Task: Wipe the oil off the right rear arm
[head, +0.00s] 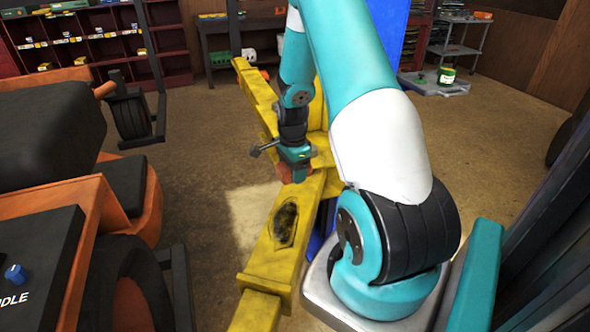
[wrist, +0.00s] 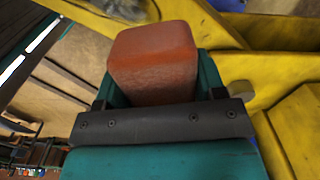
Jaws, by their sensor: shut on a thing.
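The yellow lift arm (head: 265,262) runs toward me in the lower middle of the head view. A dark oil patch (head: 285,224) lies on its top face. My gripper (head: 297,172) is above and beyond the patch, near the yellow arm. It is shut on a reddish-orange block (wrist: 152,60), which fills the space between the jaws in the wrist view. Whether the block touches the yellow metal cannot be told. Yellow lift parts (wrist: 285,75) show close by at the right of the wrist view.
An orange and black mower (head: 125,190) stands at the left, close to the yellow arm. Red shelves (head: 165,42) and a dark workbench (head: 215,55) are at the back. A grey cart (head: 455,50) and a tray holding a green jar (head: 446,76) are at the back right. Brown floor is open between.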

